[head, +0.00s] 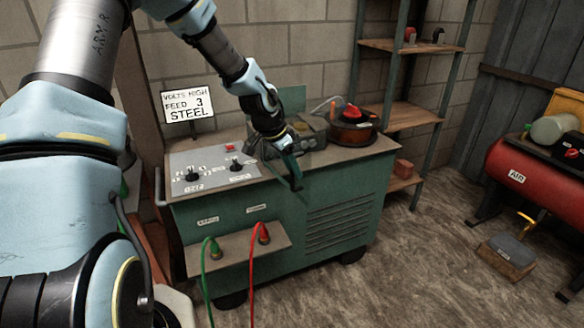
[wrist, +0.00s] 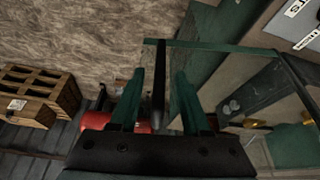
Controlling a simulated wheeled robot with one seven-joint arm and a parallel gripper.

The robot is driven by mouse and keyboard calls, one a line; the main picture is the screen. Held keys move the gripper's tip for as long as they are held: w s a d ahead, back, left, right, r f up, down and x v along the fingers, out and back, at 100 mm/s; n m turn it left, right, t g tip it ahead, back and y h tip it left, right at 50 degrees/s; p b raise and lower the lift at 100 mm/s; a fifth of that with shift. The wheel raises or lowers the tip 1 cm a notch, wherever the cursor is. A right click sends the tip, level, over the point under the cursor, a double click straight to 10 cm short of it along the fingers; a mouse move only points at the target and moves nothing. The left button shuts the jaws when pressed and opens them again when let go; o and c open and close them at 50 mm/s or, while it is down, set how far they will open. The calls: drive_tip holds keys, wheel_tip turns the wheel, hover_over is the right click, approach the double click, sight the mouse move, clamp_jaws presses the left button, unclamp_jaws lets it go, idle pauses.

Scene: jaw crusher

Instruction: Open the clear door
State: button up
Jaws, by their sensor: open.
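The clear door appears in the wrist view as a see-through panel (wrist: 228,68) with a thin green frame, apparently closed over a compartment holding grey parts. A dark upright bar (wrist: 158,95), apparently its handle, stands between the two green fingers of my gripper (wrist: 159,76). The fingers are apart, with a gap visible on each side of the bar. In the head view my gripper (head: 291,174) is at the front top edge of the green machine (head: 285,215), pointing down. My wrist and gripper hide much of the door there, and its pane is hard to make out.
A control panel (head: 212,170) with knobs and a sign (head: 188,104) are left of my gripper. A round dark pot-like unit (head: 353,128) sits to its right. Green and red cables (head: 252,285) hang in front.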

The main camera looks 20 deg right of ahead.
drive_tip(key=b+v, duration=0.1)
drive_tip(key=v, duration=0.9)
drive_tip(key=shift+a+r+b, duration=0.2)
drive_tip(key=shift+r+b, duration=0.1)
drive_tip(key=s+a+n+y, duration=0.1)
drive_tip(key=s+a+n, duration=0.2)
drive_tip(key=a, duration=0.6)
drive_tip(key=s+a+f+n+y, duration=0.1)
drive_tip(key=s+a+n, duration=0.3)
drive_tip(key=a+n, duration=0.3)
drive_tip(key=s+a+n+t+y, duration=0.1)
drive_tip(key=s+a+n, duration=0.3)
drive_tip(key=a, duration=0.9)
drive_tip(key=shift+f+n+y, duration=0.25)
drive_tip(key=shift+n+y, duration=0.35)
